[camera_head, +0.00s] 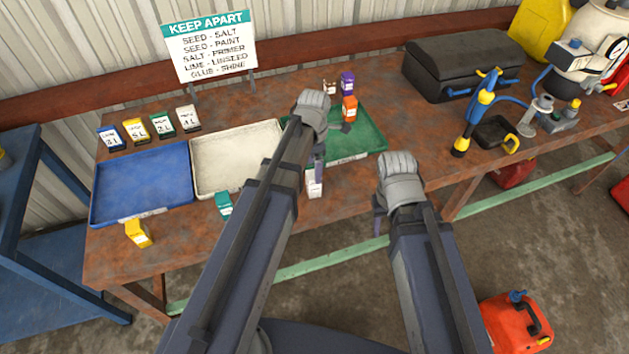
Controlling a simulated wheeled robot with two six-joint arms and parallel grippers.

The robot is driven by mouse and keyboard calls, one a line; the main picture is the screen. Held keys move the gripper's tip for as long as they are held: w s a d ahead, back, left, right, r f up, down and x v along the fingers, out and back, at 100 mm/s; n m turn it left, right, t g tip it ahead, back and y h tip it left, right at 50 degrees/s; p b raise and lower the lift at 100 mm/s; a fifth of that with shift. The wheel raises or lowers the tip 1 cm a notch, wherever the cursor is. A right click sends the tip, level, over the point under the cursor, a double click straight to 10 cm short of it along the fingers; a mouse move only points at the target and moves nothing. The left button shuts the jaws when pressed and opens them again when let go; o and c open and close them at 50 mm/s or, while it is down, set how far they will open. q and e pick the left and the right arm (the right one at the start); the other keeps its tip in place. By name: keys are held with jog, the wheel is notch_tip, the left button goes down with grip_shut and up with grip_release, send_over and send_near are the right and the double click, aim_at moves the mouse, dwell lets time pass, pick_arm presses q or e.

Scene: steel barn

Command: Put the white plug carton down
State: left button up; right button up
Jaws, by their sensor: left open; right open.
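A white carton (314,186), which I take to be the plug carton, stands near the table's front edge, in front of the green tray (372,136). My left gripper (319,168) is open, with its fingers right at the top of this carton. I cannot tell whether they touch it. My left arm hides part of the cream tray and the green tray. My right gripper (378,224) is open and empty, hanging past the table's front edge.
A blue tray (180,183) and a cream tray (205,190) lie left of the green one. A teal carton (224,203) and yellow carton (137,233) stand in front. Orange (349,108) and purple (347,83) cartons stand behind. A keep-apart sign (210,48) stands at the back.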

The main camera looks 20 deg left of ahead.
aim_at(314, 183)
pick_arm(q)
jog(key=shift+s+a+f+b, duration=0.1)
jog(key=shift+s+f+b, duration=0.05)
jog(key=shift+f+b, duration=3.8)
grip_shut()
